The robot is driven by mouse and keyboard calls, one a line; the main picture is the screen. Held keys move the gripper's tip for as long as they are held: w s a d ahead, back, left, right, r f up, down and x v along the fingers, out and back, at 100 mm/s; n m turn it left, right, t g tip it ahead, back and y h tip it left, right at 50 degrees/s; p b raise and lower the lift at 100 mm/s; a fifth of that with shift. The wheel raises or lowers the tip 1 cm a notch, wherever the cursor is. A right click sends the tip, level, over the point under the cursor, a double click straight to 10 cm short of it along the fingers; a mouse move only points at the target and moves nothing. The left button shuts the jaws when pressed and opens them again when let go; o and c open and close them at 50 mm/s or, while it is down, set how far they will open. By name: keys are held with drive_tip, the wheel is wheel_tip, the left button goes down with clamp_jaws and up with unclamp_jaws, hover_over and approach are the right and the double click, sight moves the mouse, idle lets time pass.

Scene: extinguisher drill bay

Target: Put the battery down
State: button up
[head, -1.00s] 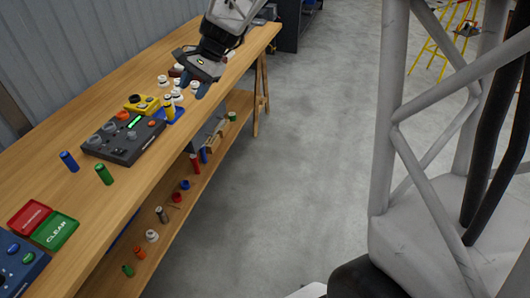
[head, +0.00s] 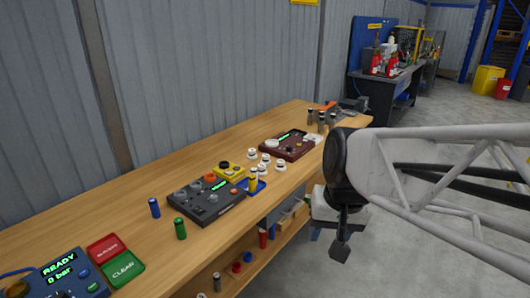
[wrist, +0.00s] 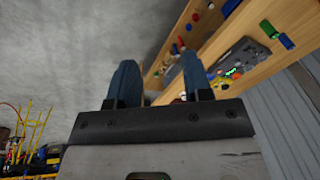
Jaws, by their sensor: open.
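My gripper (head: 316,234) hangs off the bench's right edge, over the floor side, partly hidden by my own arm. In the wrist view its two blue fingers (wrist: 158,72) are apart with nothing between them. I cannot tell for certain which cylinder is the battery. A yellow cylinder (head: 253,183) stands upright at the small blue tray (head: 260,187). A blue cylinder (head: 154,208) and a green cylinder (head: 180,228) stand upright on the bench; the wrist view also shows the blue one (wrist: 287,41) and the green one (wrist: 267,28). My gripper is apart from all three.
The wooden bench (head: 100,218) carries a dark control box (head: 213,204), a yellow box (head: 230,171), several white knob-like pieces (head: 265,167), a dark red box (head: 290,146) and several grey cylinders (head: 321,119). A lower shelf (head: 240,275) holds small parts. Floor (head: 420,250) lies to the right.

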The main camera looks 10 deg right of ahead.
drive_tip(key=shift+n+t+h, duration=0.3)
drive_tip(key=shift+n+h, duration=0.3)
drive_tip(key=shift+n, duration=0.3)
drive_tip(key=s, duration=0.2)
drive_tip(key=s+d, duration=0.1)
drive_tip(key=s+f, duration=0.1)
drive_tip(key=s, duration=0.1)
drive_tip(key=shift+s+d+f, duration=0.1)
drive_tip(key=shift+s+d, duration=0.1)
drive_tip(key=shift+s, duration=0.1)
